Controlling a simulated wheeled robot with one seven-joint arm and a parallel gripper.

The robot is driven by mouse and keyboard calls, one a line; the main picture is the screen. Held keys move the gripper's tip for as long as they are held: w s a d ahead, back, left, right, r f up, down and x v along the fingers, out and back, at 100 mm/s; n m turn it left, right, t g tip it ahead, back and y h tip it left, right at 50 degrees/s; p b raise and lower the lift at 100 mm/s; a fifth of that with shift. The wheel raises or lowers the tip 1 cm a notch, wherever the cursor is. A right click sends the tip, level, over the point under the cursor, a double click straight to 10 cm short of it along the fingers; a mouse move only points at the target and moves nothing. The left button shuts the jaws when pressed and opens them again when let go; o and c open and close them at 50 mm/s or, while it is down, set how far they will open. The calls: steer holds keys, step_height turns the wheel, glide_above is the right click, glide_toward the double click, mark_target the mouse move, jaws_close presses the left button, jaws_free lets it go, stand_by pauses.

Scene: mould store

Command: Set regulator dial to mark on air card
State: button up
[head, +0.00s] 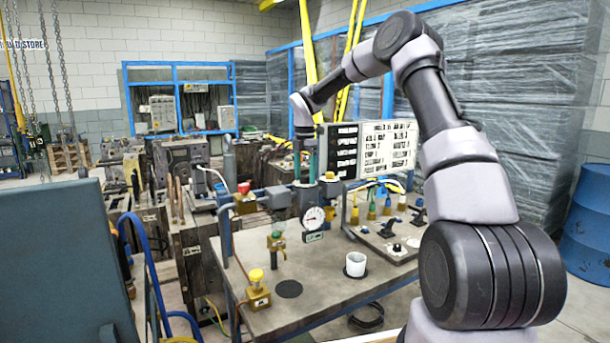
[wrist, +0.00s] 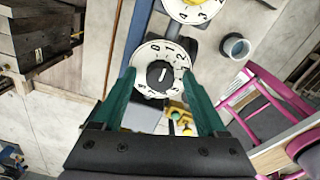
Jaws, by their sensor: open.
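My gripper (head: 305,176) points down over the regulator unit at the back of the bench, its green fingers apart. In the wrist view, the open fingers (wrist: 160,76) sit either side of a white round dial (wrist: 143,57) with a black centre knob (wrist: 160,74). The knob's white pointer line runs roughly up and down in the picture. I cannot tell whether the fingers touch the dial. A round pressure gauge (head: 313,217) faces forward below, with a small label plate (head: 313,237) under it. I cannot tell which card is the air card.
A second dial with a yellow centre (wrist: 195,8) lies beside the first. A white cup (head: 355,264) stands on the bench (head: 315,292). A yellow-topped valve (head: 257,287) stands at the front left, and a switch panel (head: 385,238) at the right.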

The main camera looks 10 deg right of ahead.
jaws_close()
steer(key=shift+m, duration=0.3)
steer(key=m, duration=1.1)
steer(key=shift+m, duration=0.3)
steer(key=m, duration=1.1)
steer(key=shift+m, duration=0.3)
